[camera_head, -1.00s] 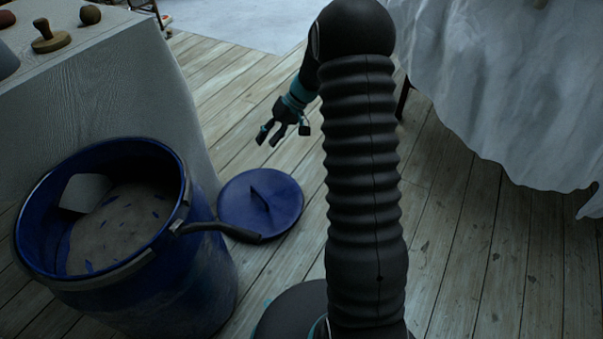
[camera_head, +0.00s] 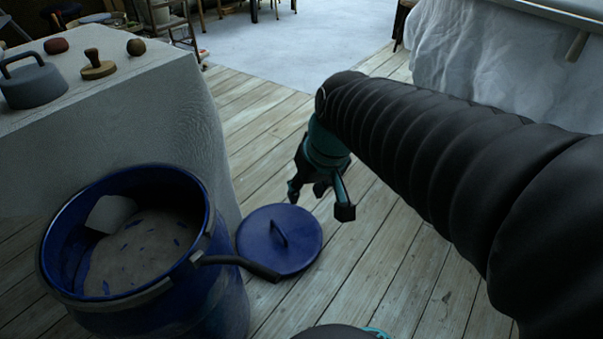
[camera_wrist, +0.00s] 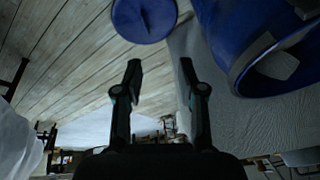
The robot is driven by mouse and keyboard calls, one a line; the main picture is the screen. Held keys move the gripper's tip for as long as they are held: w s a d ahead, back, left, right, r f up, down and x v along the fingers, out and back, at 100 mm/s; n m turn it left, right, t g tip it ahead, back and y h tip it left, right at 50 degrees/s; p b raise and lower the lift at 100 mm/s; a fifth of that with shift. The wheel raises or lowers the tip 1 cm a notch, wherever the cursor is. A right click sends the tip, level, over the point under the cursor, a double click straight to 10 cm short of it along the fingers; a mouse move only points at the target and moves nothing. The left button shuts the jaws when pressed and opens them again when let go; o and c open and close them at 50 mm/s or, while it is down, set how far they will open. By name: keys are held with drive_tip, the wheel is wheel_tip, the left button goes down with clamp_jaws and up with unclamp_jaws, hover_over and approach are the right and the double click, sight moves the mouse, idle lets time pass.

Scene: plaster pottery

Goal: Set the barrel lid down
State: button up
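The blue barrel lid (camera_head: 279,241) lies flat on the plank floor, its raised handle on top, just right of the blue barrel (camera_head: 215,290). The barrel is open, with grey material and a pale block inside. My gripper (camera_head: 318,200) is above and to the right of the lid, apart from it, fingers spread and empty. In the wrist view the lid (camera_wrist: 145,18) shows at the top, beyond my open fingers (camera_wrist: 160,68), and the barrel (camera_wrist: 228,50) is at the upper right.
A grey block table (camera_head: 150,110) stands behind the barrel, with a grey lidded pot (camera_head: 33,85), a wooden stamp (camera_head: 97,66) and small round pieces on it. A white draped cloth (camera_head: 490,75) hangs at the upper right. The plank floor right of the lid is free.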

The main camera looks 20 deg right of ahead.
drive_tip(key=s+t+h, duration=0.1)
drive_tip(key=s, duration=0.6)
drive_tip(key=shift+s+d+m+t, duration=0.2)
drive_tip(key=shift+d+m+t, duration=0.1)
drive_tip(key=shift+t, duration=0.1)
drive_tip(key=shift+r, duration=0.1)
